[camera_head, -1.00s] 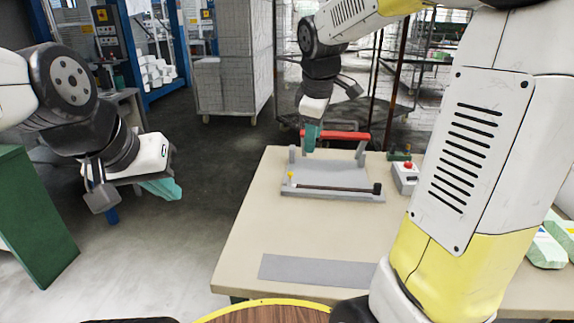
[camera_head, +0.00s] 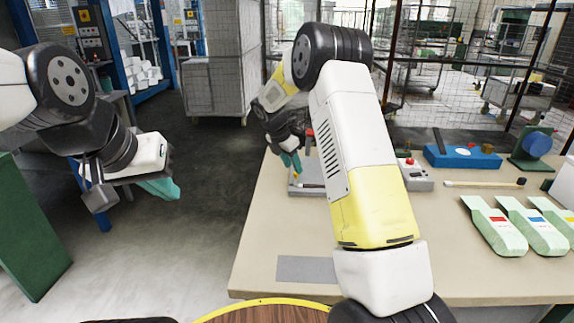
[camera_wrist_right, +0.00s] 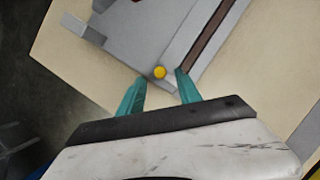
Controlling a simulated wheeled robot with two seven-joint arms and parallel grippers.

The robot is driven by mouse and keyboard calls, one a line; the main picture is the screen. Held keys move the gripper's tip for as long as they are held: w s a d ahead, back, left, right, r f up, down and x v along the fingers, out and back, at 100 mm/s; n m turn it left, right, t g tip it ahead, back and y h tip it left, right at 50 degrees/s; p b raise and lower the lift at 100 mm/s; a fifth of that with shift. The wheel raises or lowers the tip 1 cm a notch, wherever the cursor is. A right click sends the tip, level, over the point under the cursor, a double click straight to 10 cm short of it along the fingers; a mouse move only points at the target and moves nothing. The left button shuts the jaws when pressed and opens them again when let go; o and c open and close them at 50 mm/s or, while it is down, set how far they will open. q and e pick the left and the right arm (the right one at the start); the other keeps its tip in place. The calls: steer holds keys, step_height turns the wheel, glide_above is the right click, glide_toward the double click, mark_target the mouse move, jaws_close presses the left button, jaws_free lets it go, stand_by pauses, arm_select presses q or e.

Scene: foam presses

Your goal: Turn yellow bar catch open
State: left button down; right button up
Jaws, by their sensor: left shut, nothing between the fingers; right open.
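The yellow catch knob (camera_wrist_right: 159,73) shows in the right wrist view at the end of a dark bar (camera_wrist_right: 209,32) on the grey press plate (camera_wrist_right: 140,35). My right gripper (camera_wrist_right: 160,92) is open and empty. Its two teal fingers straddle the knob's line in that view, with the knob just beyond the tips; contact cannot be told. In the head view my right gripper (camera_head: 291,162) is at the left side of the grey press (camera_head: 308,191), which my right arm largely hides. My left gripper (camera_head: 162,188) is shut and empty, off to the left over the floor.
A red-button box (camera_head: 416,178), a blue block (camera_head: 461,157) and several green pieces (camera_head: 508,232) stand on the table (camera_head: 270,230) to the right. A grey strip (camera_head: 306,269) lies near the front edge. A green panel (camera_head: 30,230) stands far left.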

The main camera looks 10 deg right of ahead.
mark_target(296, 178)
steer(key=shift+x, duration=1.35)
jaws_close()
